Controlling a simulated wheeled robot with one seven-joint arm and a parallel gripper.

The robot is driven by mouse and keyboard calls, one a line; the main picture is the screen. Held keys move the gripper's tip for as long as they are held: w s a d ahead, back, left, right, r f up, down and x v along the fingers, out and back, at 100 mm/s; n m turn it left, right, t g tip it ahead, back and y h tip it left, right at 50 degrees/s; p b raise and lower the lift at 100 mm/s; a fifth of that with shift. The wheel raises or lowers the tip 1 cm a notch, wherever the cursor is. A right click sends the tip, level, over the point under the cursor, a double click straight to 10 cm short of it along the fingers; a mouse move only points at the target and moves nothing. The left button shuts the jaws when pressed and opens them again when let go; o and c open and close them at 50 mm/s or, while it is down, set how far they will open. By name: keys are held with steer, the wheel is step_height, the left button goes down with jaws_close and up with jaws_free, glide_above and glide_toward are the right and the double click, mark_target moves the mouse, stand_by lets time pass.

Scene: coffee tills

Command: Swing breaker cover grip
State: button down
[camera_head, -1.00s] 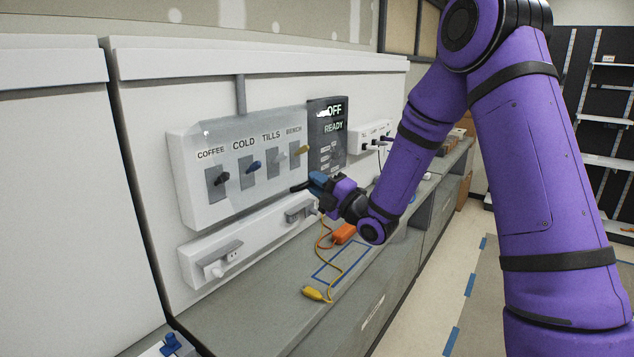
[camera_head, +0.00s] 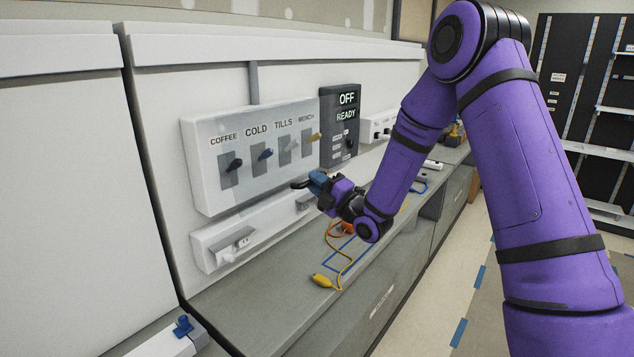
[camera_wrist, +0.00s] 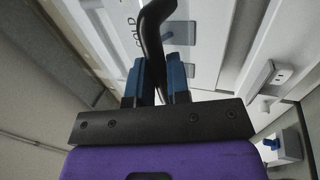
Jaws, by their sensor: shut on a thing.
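The white breaker panel (camera_head: 205,190) is on the wall at centre left, with switches labelled COFFEE, COLD, TILLS and BENCH. The black (camera_head: 234,165), blue (camera_head: 265,154), whitish (camera_head: 291,146) and yellow (camera_head: 314,137) levers show on it. My gripper (camera_head: 316,182) is in front of the panel's lower right. Its blue fingers (camera_wrist: 155,82) are shut on a dark curved grip, which runs up between them in the wrist view (camera_wrist: 152,38). Only a short dark end of the grip (camera_head: 300,184) shows in the head view. I cannot make out the cover's outline.
A black OFF/READY panel (camera_head: 341,128) is just right of the breaker panel. A white socket strip (camera_head: 215,262) runs below. The grey counter (camera_head: 262,312) carries a yellow plug (camera_head: 322,281) and its cable. Floor is open at the right.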

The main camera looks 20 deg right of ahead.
steer(key=shift+w+a+f, duration=0.6)
steer(key=shift+w+f, duration=0.05)
steer(key=shift+w, duration=0.15)
steer(key=shift+w+a+f, duration=0.55)
steer(key=shift+w+f, duration=0.1)
steer(key=shift+w, duration=0.1)
steer(key=c, duration=1.5)
jaws_free()
steer(key=shift+w+f, duration=0.1)
steer(key=o, duration=0.5)
